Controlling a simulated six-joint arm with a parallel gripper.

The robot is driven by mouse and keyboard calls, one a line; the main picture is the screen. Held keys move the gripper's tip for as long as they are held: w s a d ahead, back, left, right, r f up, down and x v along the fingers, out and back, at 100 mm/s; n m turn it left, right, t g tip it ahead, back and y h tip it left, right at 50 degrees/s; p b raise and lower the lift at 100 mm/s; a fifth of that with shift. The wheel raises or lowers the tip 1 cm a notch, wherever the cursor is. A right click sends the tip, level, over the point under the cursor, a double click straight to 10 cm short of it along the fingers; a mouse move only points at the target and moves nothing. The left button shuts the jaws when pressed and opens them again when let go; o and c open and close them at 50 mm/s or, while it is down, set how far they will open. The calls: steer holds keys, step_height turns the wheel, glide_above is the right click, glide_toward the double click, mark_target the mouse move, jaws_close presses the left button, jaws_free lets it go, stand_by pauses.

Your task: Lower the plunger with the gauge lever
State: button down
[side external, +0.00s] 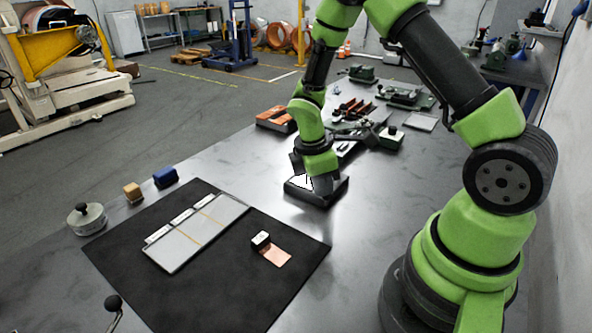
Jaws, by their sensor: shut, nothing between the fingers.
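A black ball-ended lever (113,303) stands at the bottom left edge of the view; what it is attached to is cut off, so I cannot tell if it is the gauge lever. No plunger can be made out. A copper foil piece (275,256) lies on the black mat (130,265), with a small black block with a white top (261,240) at its upper left end. My gripper (322,184) is shut and empty, pointing down at a dark open box (333,193) right of the mat, far from the lever. Its fingertips are hard to see there.
A pale sectioned tray (222,215) lies on the mat. A round metal weight (87,217), a tan block (132,192) and a blue block (165,178) stand along the table's left side.

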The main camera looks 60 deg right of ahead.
steer(key=shift+s, duration=0.15)
stand_by(1.4)
stand_by(0.5)
steer(key=w+a+r, duration=0.3)
steer(key=w+r, duration=0.1)
steer(key=r, duration=0.7)
steer(key=shift+w+a+r, duration=0.2)
steer(key=shift+w, duration=0.1)
